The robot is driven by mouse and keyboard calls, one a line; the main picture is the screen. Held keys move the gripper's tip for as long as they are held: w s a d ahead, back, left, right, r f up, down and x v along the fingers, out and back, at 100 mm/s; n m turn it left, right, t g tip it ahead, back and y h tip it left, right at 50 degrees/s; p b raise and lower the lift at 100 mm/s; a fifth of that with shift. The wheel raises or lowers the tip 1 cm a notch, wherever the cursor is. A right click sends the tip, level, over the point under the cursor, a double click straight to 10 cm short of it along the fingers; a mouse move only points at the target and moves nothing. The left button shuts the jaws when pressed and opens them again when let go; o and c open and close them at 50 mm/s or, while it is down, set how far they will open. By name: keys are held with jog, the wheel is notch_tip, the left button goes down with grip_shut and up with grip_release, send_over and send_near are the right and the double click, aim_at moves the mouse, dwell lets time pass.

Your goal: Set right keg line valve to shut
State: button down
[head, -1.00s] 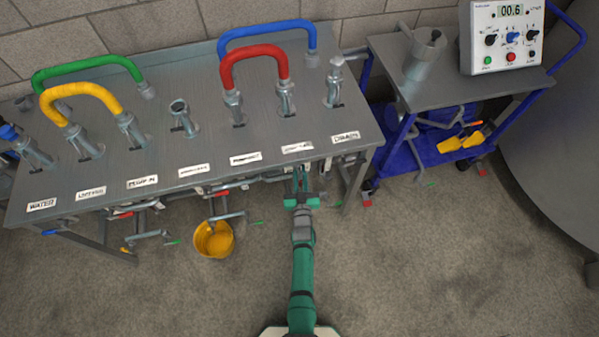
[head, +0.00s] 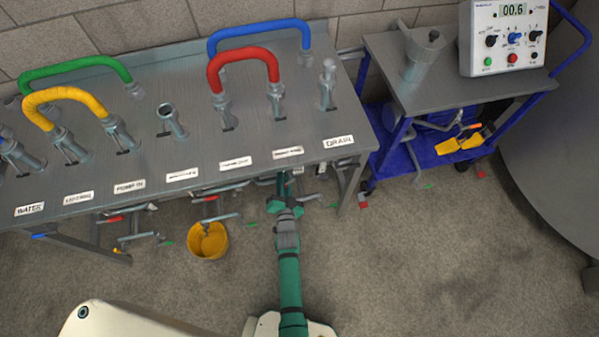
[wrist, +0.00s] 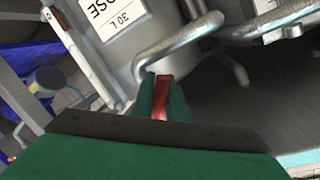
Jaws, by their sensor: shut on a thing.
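My gripper (head: 284,192) reaches under the front edge of the table, below the right-hand labels. In the wrist view its green fingers (wrist: 162,98) are shut around a red lever handle (wrist: 163,84). The valve body that the handle belongs to is mostly hidden by the fingers. A grey keg (wrist: 135,45) with a white label (wrist: 112,14) reading "30 L" stands close behind, with a bent metal pipe (wrist: 178,42) beside the fingers. In the head view the table edge and my arm hide this valve.
The table (head: 130,165) carries fittings and coloured hoses. Other red-handled valves (head: 207,199) and a yellow bucket (head: 208,240) sit under its front. A blue trolley (head: 400,150) stands to the right.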

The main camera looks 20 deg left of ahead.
jog(key=shift+s+a+r+m+g+y, duration=0.3)
jog(key=shift+r+m, duration=0.35)
jog(key=shift+m, duration=0.85)
jog(key=shift+s+a+r+m+g+y, duration=0.1)
jog(key=shift+a+r+m+g+y, duration=0.4)
jog(key=shift+m, duration=1)
jog(key=shift+s+a+r+m+y, duration=0.1)
jog(key=shift+s+a+r+m, duration=0.1)
jog(key=shift+r+m, duration=0.95)
jog(key=shift+w+d+f+m, duration=0.1)
jog(key=shift+f+m, duration=0.2)
jog(key=shift+m, duration=0.15)
jog(key=c, duration=1.7)
grip_release()
jog(key=shift+c, duration=0.2)
jog(key=v, duration=1)
jog(key=shift+s+d, duration=0.15)
jog(key=shift+s, duration=0.15)
